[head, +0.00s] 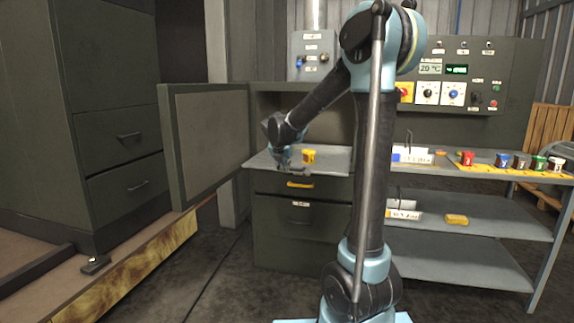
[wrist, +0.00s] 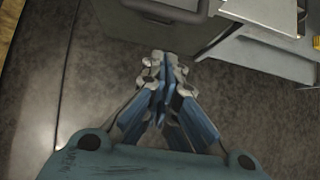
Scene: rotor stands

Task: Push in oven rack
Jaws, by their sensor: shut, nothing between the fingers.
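The oven stands open at the middle of the head view, its grey door (head: 208,142) swung out to the left. A flat light-grey rack (head: 262,161) sticks out at the front of the oven opening. A small yellow container (head: 309,156) stands on the rack. My gripper (head: 284,164) is by the rack's front part, left of the container; I cannot tell whether it touches the rack. In the wrist view the fingers (wrist: 165,88) are shut together and empty, with floor below them. The rack's far part is hidden inside the oven.
A shelf table (head: 470,212) with several coloured containers stands to the right. A tall drawer cabinet (head: 125,130) stands at the left. A control panel (head: 450,75) is behind my arm.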

